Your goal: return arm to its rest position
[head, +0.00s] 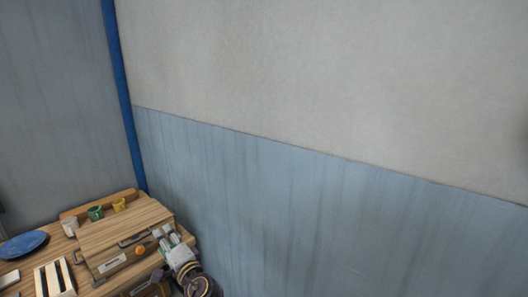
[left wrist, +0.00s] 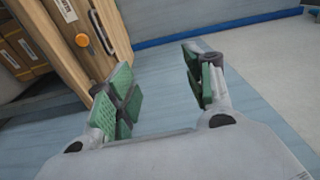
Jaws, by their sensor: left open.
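My left gripper (head: 166,238) is at the right front corner of the wooden cabinet in the head view. In the left wrist view the gripper (left wrist: 158,78) is open, its green-padded fingers spread with nothing between them. The wooden cabinet (left wrist: 75,62) shows just behind the left finger, with an orange knob (left wrist: 82,40) and a dark handle (left wrist: 103,33). I cannot tell whether the finger touches it. A blue plate (head: 22,246) lies at the far left of the head view, and a pale slatted rack (head: 55,279) stands in front of it. My right gripper is not in view.
A white cup (head: 69,228), a green cup (head: 95,213) and a yellow cup (head: 119,204) stand at the back of the wooden worktop (head: 125,229). A blue-grey wall (head: 290,220) rises right of the cabinet. The space between is clear.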

